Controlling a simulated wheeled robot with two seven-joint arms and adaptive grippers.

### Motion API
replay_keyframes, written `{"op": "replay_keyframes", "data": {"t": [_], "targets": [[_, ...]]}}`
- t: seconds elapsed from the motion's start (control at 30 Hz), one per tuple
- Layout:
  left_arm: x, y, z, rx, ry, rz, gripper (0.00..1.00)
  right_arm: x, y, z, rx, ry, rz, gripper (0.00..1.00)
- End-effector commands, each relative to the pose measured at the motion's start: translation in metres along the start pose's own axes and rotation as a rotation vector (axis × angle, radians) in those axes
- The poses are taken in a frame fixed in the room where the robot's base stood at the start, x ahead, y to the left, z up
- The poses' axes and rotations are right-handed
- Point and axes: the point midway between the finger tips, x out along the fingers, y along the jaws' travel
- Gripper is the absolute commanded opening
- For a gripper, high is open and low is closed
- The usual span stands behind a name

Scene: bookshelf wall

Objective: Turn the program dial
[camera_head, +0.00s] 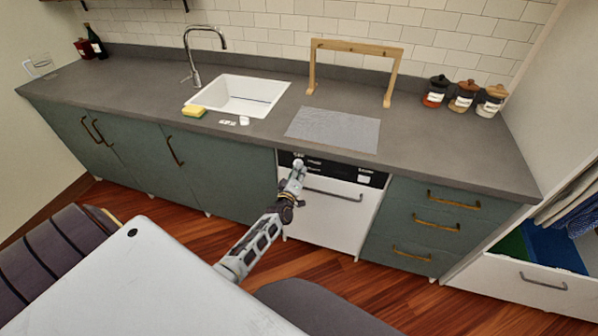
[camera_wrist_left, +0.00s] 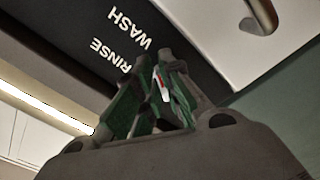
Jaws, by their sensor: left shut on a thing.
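The dishwasher (camera_head: 322,213) is white with a black control panel (camera_head: 344,172) under the worktop. My left gripper (camera_head: 298,168) is at the left part of this panel, with its fingers shut on the program dial (camera_head: 298,161). Most of the dial is hidden by the fingers. In the left wrist view, the black panel (camera_wrist_left: 88,33) carries the words WASH and RINSE close to the fingertips of my left gripper (camera_wrist_left: 160,68). A small white piece with a red mark shows between the fingers there. My right gripper is not in view.
The dishwasher handle (camera_head: 332,194) is just below and right of my left gripper. The worktop (camera_head: 430,140) overhangs the panel. Green drawers (camera_head: 420,225) stand to the right. A white table (camera_head: 140,285) and dark seats are in front, with wooden floor between.

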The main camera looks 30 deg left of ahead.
Motion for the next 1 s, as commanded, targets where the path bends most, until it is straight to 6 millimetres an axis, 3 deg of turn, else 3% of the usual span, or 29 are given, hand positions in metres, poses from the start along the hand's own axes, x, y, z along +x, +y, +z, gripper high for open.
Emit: {"op": "replay_keyframes", "data": {"t": [0.1, 0.13, 0.3, 0.73, 1.0], "targets": [[-0.001, -0.001, 0.001, 0.001, -0.003, -0.002, 0.0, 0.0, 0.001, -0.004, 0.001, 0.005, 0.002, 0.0], [-0.001, -0.001, 0.001, 0.001, -0.002, -0.002, 0.11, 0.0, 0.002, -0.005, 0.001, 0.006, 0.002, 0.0], [0.0, -0.001, 0.001, 0.001, -0.002, -0.001, 0.3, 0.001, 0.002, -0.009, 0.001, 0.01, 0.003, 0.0], [-0.002, 0.0, 0.0, 0.0, -0.001, -0.001, 0.3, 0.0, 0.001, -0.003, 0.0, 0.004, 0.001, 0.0], [-0.015, -0.001, 0.001, -0.001, -0.001, -0.001, 0.3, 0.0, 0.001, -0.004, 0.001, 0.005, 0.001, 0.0]]}}
